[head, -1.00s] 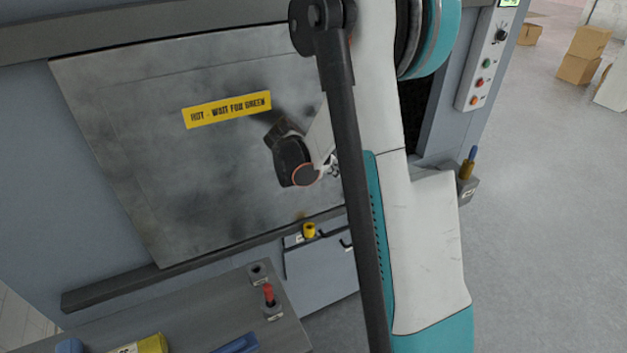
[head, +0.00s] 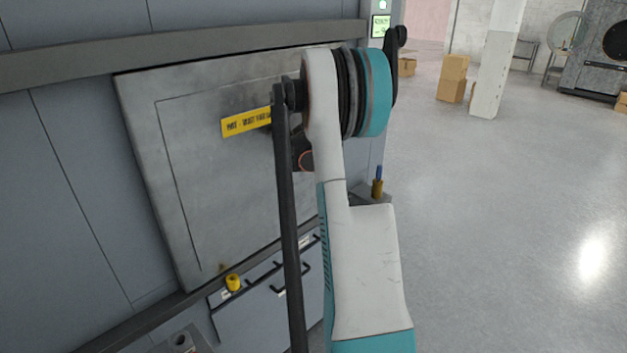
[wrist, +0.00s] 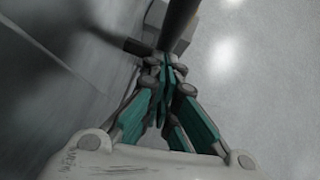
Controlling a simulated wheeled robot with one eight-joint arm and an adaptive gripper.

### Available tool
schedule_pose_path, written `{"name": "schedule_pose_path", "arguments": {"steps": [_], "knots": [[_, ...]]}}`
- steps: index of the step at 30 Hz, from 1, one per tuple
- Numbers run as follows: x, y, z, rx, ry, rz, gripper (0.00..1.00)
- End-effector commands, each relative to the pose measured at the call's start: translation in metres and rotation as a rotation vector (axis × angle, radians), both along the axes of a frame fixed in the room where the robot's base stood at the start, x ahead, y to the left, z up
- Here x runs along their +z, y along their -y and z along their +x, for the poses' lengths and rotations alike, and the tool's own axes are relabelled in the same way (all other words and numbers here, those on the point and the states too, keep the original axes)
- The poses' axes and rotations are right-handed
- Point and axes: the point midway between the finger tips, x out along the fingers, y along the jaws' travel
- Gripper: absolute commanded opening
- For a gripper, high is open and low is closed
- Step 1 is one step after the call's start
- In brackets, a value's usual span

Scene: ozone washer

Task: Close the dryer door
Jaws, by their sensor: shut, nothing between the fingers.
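The dryer door (head: 205,190) is a flat, worn grey metal panel with a yellow warning label (head: 243,123), set between an upper and a lower rail. My arm hides its right edge in the head view, so I cannot tell whether a gap is left there. My gripper (wrist: 164,78) shows in the wrist view with its teal fingers shut and empty. Its tips are close to a dark bar (wrist: 180,18), which may be the door handle; contact is unclear. In the head view my arm hides the gripper.
The upper rail (head: 170,52) and grey cabinet wall (head: 70,190) frame the door. A yellow knob (head: 232,283) is below it. A small post with a blue top (head: 378,181) stands right of my arm. Cardboard boxes (head: 453,77) and a white pillar (head: 496,60) are farther back; the right floor is clear.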

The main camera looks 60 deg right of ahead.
Motion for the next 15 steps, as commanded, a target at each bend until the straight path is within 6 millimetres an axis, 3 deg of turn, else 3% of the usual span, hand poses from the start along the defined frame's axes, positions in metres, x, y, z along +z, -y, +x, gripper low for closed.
{"name": "schedule_pose_path", "arguments": {"steps": [1,6,15], "knots": [[-0.001,0.014,-0.004,-0.004,0.0,0.0,0.0],[0.0,0.044,-0.009,-0.001,0.0,0.0,0.0],[0.0,0.065,-0.012,0.0,0.0,0.001,0.0]]}}
